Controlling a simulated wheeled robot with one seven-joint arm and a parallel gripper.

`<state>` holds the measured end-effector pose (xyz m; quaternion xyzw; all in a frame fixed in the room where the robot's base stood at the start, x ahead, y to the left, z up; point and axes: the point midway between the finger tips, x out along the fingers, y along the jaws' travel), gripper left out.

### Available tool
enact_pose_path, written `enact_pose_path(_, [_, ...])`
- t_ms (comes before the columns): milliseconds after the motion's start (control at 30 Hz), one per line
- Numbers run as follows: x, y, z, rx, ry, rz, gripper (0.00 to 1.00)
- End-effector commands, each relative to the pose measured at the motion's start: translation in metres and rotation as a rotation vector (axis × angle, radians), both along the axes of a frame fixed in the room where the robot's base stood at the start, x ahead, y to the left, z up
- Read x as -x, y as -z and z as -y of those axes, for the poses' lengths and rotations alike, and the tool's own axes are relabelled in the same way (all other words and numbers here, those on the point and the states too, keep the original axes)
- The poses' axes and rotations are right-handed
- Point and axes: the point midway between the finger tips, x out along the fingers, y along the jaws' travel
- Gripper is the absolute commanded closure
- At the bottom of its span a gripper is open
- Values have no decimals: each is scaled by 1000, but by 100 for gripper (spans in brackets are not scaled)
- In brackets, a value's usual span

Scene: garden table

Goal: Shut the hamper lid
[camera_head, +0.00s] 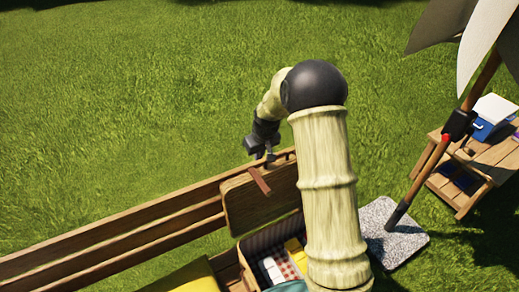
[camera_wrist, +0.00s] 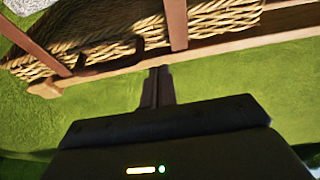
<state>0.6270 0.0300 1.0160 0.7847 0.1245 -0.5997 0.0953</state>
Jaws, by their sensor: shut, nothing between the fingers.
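The hamper stands open, and its lid (camera_head: 262,200) is raised as a brown panel against the wooden back rails. A reddish-brown strap (camera_head: 260,181) hangs over the lid's upper edge. The hamper's interior (camera_head: 262,243) is partly hidden by my arm. My gripper (camera_head: 269,158) is at the top edge of the lid, close to the strap; I cannot tell whether it touches. In the wrist view my fingers (camera_wrist: 158,72) are together and empty. Beyond them is woven wicker (camera_wrist: 210,22) with straps and a dark handle (camera_wrist: 110,58).
The wooden bench back (camera_head: 110,235) runs leftward from the lid. A yellow-green cushion (camera_head: 193,277) is at the bottom. Checked cloth (camera_head: 287,266) shows inside the hamper. A parasol pole (camera_head: 432,171) on a stone base (camera_head: 405,247) and a small table (camera_head: 475,165) with a blue cooler (camera_head: 487,122) stand right.

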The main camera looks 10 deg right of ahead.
Motion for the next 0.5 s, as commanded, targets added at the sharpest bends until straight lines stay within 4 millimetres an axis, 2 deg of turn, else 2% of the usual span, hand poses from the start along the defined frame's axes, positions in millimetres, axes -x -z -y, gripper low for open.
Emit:
enact_pose_path(300, [-12, 45, -4, 1, 0, -2, 100])
enact_pose_path(500, [-15, 56, -5, 0, 0, 1, 100])
